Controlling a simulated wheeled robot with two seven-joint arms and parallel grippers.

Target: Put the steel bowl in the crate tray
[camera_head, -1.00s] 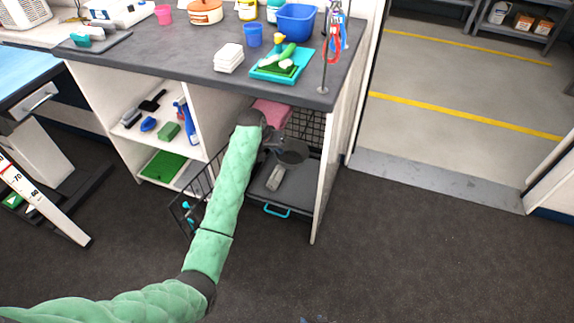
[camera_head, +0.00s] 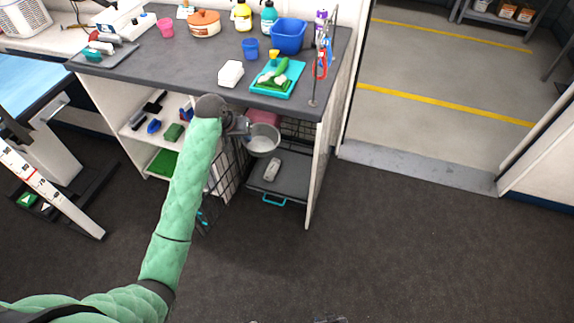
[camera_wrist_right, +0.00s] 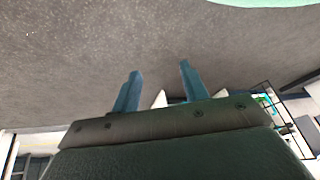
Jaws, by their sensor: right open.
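The steel bowl (camera_head: 263,143) is a round silver bowl, held in the air in front of the open compartment under the counter. My left gripper (camera_head: 243,126) is at the bowl's left edge and appears shut on its rim; the fingertips are small and partly hidden. The dark grey crate tray (camera_head: 291,183), with a turquoise handle, lies at the compartment floor, below and to the right of the bowl. My right gripper (camera_wrist_right: 160,88) is open and empty, its two blue fingers apart over bare floor.
A grey-white object (camera_head: 271,169) lies on the tray's left part. An open wire door (camera_head: 229,178) stands left of the tray, near my left arm. The grey counter (camera_head: 190,62) overhangs above, carrying bottles and tubs. A pink item (camera_head: 263,117) sits behind the bowl. The floor in front is clear.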

